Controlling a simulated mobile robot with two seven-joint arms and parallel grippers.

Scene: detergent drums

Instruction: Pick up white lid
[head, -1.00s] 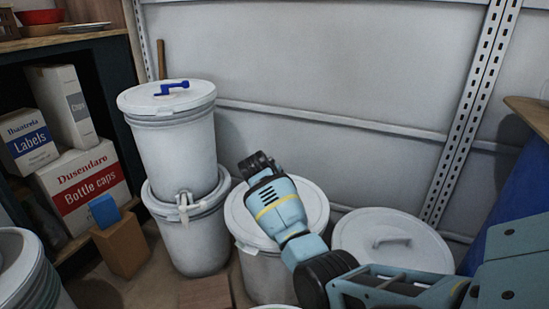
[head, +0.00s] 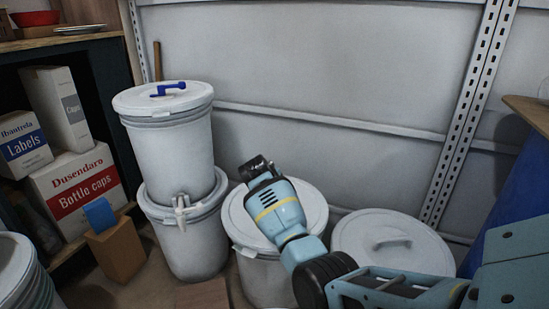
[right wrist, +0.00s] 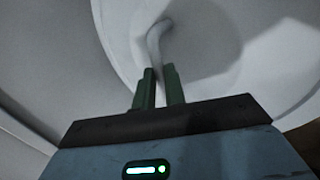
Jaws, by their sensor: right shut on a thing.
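A round white lid (head: 308,207) is on the middle white drum (head: 265,280). My right arm reaches over it from the lower right, and my right gripper (head: 257,166) covers much of the lid. In the right wrist view the two green fingertips (right wrist: 160,82) are shut on the curved handle (right wrist: 155,45) of the white lid (right wrist: 225,85). In the head view the handle is hidden behind my gripper. No gap between lid and drum is clear. My left gripper is not in view.
Another white lid with a handle (head: 390,228) lies to the right. Two stacked drums (head: 172,150) stand to the left, with a blue-handled lid on top (head: 140,98). A shelf with boxes (head: 75,190) is at far left. A grey wall (head: 300,70) closes the back.

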